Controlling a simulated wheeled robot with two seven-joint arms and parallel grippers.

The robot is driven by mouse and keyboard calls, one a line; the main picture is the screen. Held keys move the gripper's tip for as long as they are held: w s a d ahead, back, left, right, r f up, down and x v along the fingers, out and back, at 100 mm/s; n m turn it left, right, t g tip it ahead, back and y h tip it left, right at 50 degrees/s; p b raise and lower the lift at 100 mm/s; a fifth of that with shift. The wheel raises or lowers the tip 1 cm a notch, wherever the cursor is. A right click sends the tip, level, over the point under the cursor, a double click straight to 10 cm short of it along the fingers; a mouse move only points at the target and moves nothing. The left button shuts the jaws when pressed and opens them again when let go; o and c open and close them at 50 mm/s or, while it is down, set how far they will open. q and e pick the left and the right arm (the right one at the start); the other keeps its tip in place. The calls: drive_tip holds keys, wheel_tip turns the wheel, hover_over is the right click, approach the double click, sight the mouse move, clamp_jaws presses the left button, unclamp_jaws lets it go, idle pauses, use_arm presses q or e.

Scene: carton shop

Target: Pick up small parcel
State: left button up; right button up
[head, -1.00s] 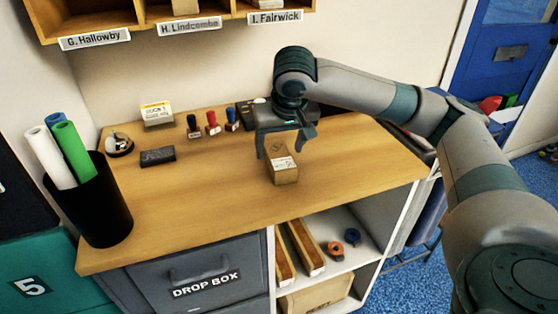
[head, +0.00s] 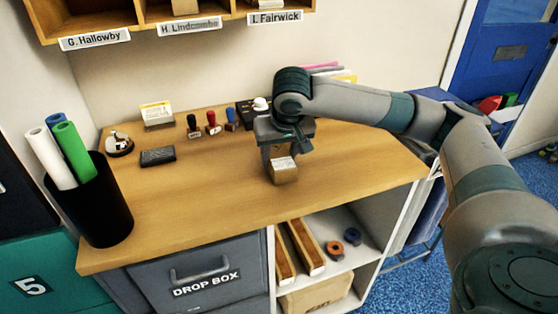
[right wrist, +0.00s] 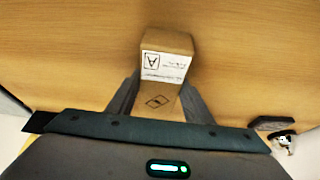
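The small parcel (head: 284,172) is a brown cardboard box with a white label, on the wooden counter near its front edge. In the right wrist view the parcel (right wrist: 167,65) shows its label and a printed diamond mark. The parcel shows no clear lift off the counter. My left gripper is not in view.
Stamps (head: 212,124), a dark block (head: 157,156), a card box (head: 157,114) and a tape dispenser (head: 119,145) stand at the back left. A black bin with rolls (head: 92,210) is at the left. The counter (head: 200,200) is clear around the parcel's front and left.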

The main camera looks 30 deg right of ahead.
sight(279, 149)
drive_tip(key=c, duration=0.6)
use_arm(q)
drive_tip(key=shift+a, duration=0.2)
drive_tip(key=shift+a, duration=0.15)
use_arm(e)
drive_tip(key=shift+r, duration=0.1)
drive_tip(key=shift+r, duration=0.45)
drive_tip(key=r, duration=0.3)
drive_tip(key=shift+d+r, duration=0.15)
drive_tip(key=shift+d, duration=0.05)
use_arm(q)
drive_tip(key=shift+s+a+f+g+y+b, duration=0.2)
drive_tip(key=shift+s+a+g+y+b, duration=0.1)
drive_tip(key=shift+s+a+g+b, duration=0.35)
use_arm(e)
drive_tip(key=d+r, duration=0.2)
drive_tip(key=d, duration=0.1)
drive_tip(key=d+r, duration=0.2)
drive_tip(key=d, duration=0.2)
drive_tip(key=d+r, duration=0.2)
drive_tip(key=d, duration=0.2)
drive_tip(key=shift+s+d+r, duration=0.1)
drive_tip(key=shift+s+r, duration=0.15)
drive_tip(key=shift+r, duration=0.1)
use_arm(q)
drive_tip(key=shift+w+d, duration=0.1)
